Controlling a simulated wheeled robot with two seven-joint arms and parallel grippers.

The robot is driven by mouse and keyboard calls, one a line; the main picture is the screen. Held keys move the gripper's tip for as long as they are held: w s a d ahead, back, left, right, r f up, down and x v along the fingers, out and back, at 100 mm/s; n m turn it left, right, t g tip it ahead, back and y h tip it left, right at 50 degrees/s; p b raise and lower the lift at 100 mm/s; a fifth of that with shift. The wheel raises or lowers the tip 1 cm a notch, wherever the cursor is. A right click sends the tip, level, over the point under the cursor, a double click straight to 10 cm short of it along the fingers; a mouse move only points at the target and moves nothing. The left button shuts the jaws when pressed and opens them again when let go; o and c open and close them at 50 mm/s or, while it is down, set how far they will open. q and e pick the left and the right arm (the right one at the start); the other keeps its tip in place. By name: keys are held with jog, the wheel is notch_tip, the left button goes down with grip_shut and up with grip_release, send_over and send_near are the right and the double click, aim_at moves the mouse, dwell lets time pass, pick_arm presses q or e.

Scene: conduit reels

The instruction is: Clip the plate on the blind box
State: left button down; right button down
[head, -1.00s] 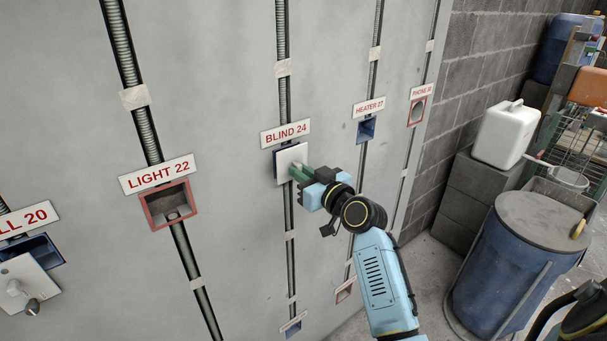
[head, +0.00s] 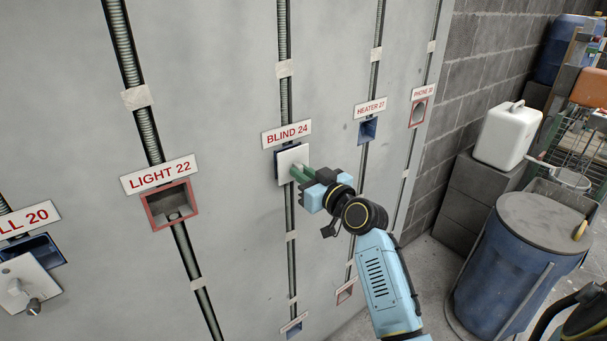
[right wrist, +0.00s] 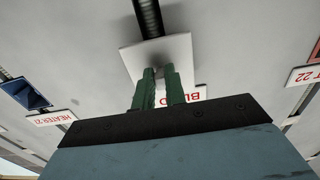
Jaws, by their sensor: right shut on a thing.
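A square white plate (head: 291,163) covers most of the blue blind box (head: 279,153), under the sign "BLIND 24" (head: 286,134). The box's dark blue edge shows at the plate's upper left. My right gripper (head: 300,174) has green fingers shut on the middle of the plate, on a part that the fingers mostly hide. In the right wrist view the plate (right wrist: 178,58) lies in front of the fingers (right wrist: 160,85) and hides the box. I cannot tell whether the plate is flush with the box. My left gripper is not in view.
An open red box (head: 170,204) under "LIGHT 22" is to the left, and a blue box with a plate (head: 28,283) at far left. The blue heater box (head: 367,129) and red phone box (head: 417,112) are to the right. A blue barrel (head: 515,265) stands at lower right.

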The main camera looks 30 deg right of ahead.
jog(key=shift+w, duration=0.85)
jog(key=shift+a+r, duration=0.1)
jog(key=shift+r, duration=0.05)
dwell(0.8)
jog(key=c, duration=1.4)
grip_release()
jog(key=shift+w, duration=0.2)
jog(key=shift+o, duration=0.2)
jog(key=shift+o, duration=0.3)
jog(key=shift+s, duration=0.1)
jog(key=shift+o, duration=0.9)
jog(key=shift+f, duration=0.2)
